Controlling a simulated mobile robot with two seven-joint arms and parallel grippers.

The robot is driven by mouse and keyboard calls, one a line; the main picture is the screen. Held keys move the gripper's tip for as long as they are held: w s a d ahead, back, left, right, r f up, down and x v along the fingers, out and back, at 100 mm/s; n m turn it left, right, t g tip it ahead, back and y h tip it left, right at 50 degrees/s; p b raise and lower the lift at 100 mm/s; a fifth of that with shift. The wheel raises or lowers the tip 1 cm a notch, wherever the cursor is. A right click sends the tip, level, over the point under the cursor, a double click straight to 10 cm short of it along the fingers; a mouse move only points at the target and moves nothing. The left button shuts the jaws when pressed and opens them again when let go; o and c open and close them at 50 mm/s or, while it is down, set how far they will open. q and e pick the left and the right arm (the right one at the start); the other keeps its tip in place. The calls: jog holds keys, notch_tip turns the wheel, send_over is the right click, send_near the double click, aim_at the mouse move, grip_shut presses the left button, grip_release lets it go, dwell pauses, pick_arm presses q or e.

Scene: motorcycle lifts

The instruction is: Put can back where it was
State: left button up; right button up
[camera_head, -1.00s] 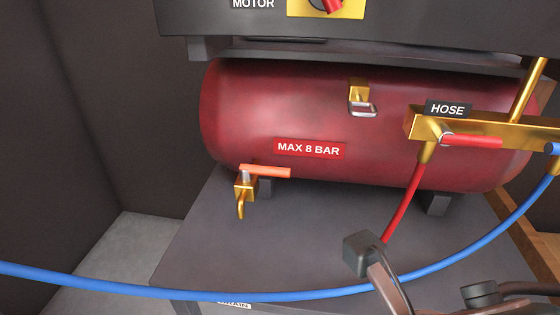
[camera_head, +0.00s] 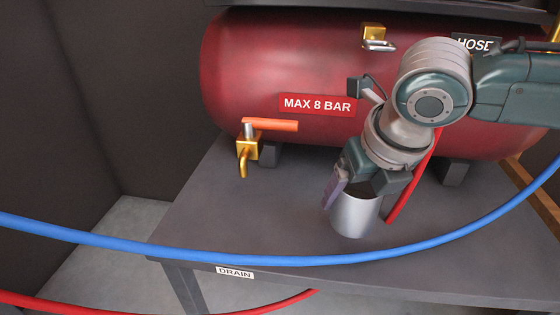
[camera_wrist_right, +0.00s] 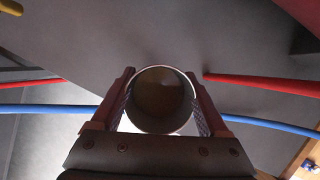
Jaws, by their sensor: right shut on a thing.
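The can (camera_head: 354,216) is a plain silver-grey cylinder, held upright near the front middle of the dark bench (camera_head: 215,215). My right gripper (camera_head: 357,192) is shut on it from above, its fingers on either side of the can. In the right wrist view the open can (camera_wrist_right: 162,98) sits between the two fingers (camera_wrist_right: 162,112), and I look down into its dull brownish inside. I cannot tell whether the can's base touches the bench. My left gripper is not in view.
A red air tank (camera_head: 290,75) stands behind, with a brass drain tap (camera_head: 246,148) and orange lever at its left. A blue hose (camera_head: 330,259) crosses in front of the can. A red hose (camera_head: 410,185) runs close at its right. The bench left of the can is clear.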

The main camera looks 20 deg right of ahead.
aim_at(348, 214)
notch_tip(348, 214, down, 5)
jog(key=b, duration=0.3)
jog(key=shift+r, duration=0.15)
jog(key=shift+w+f, duration=0.15)
jog(key=shift+f, duration=0.05)
jog(key=shift+d+r, duration=0.1)
jog(key=shift+r, duration=0.1)
jog(key=shift+f, duration=0.1)
jog(key=o, duration=1.4)
